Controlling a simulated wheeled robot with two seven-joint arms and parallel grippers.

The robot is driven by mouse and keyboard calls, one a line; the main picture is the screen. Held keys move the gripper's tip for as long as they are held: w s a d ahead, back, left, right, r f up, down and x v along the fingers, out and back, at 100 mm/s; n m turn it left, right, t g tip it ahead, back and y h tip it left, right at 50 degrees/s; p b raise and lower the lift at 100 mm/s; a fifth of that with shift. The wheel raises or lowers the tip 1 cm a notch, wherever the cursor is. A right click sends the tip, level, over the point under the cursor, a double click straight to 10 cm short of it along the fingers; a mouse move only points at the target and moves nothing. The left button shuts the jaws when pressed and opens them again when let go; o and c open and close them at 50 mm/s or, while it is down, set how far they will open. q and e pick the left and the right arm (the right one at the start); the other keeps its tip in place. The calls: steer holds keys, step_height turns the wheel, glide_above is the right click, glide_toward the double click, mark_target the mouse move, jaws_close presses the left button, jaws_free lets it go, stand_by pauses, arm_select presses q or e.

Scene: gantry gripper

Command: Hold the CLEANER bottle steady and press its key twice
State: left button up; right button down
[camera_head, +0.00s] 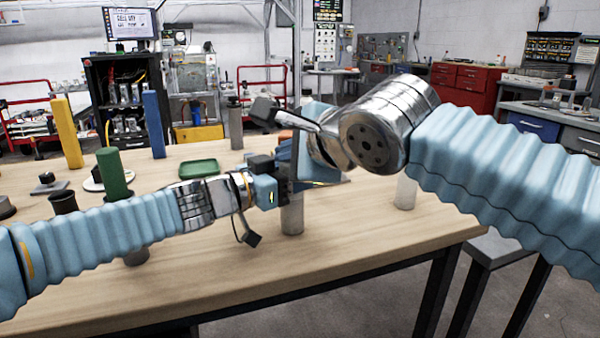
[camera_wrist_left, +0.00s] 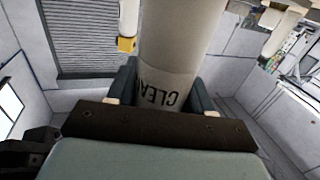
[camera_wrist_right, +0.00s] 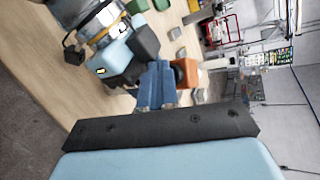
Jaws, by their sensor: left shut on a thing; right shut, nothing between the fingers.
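The CLEANER bottle is a grey cylinder; its lower part (camera_head: 292,217) shows upright at the table in the head view, its upper part hidden by my grippers. In the left wrist view the bottle (camera_wrist_left: 180,45) stands between the fingers with the letters "CLEA" visible. My left gripper (camera_wrist_left: 165,92) is shut around it. My right gripper (camera_wrist_right: 155,85) is shut and empty, its blue fingers together close to my left gripper. An orange part (camera_wrist_right: 186,72) shows just beyond the right fingers; whether they touch it I cannot tell. The key cannot be made out.
The wooden table (camera_head: 230,280) holds a green cylinder (camera_head: 111,172), a yellow post (camera_head: 67,133), a blue post (camera_head: 154,124), a green tray (camera_head: 198,169) and a dark grey cylinder (camera_head: 235,125). A pale cylinder (camera_head: 405,193) stands right of the bottle. The front of the table is clear.

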steer(key=shift+s, duration=0.25)
steer(key=s+a, duration=0.1)
steer(key=s, duration=0.5)
stand_by(0.3)
stand_by(2.4)
steer(key=w, duration=0.6)
steer(key=shift+d, duration=0.45)
stand_by(2.1)
